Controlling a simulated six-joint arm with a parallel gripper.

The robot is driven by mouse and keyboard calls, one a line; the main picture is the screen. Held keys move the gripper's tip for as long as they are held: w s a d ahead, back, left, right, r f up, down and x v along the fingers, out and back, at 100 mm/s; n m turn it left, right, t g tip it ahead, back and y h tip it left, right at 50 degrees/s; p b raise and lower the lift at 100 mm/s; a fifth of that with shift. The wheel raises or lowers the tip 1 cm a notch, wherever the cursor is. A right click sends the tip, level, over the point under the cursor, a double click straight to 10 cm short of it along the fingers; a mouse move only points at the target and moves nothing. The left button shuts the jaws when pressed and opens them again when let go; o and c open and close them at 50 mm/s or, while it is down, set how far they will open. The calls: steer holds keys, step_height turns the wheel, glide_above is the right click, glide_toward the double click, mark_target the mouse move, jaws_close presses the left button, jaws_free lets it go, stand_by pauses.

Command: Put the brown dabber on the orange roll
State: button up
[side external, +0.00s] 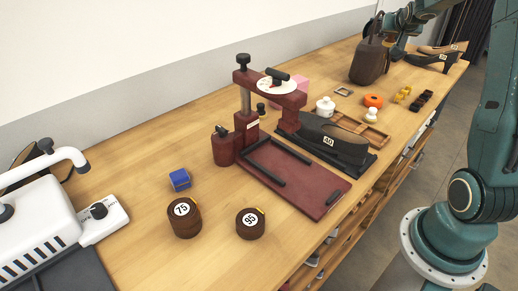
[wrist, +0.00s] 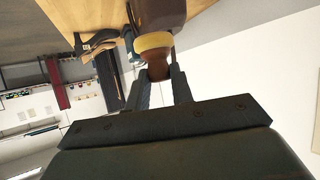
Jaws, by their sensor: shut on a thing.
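My gripper (wrist: 160,80) is shut on the brown dabber (wrist: 154,42), a brown piece with a tan band, seen just past the fingertips in the wrist view. In the side view my gripper is at the far right end of the bench, beside a brown bag, and the dabber cannot be made out clearly there.
The brown bag (side external: 368,65) stands close to my gripper. A red press (side external: 270,95) stands nearer, beside a dark shoe (side external: 331,139).

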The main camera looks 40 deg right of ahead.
glide_above(375, 100)
step_height(375, 100, down, 16)
steer(key=shift+w+r, duration=0.1)
steer(key=shift+r, duration=0.05)
stand_by(0.5)
steer(key=shift+f, duration=2.1)
steer(key=shift+f, duration=0.15)
steer(key=o, duration=1)
steer(key=shift+r, duration=0.2)
steer(key=shift+v, duration=5.95)
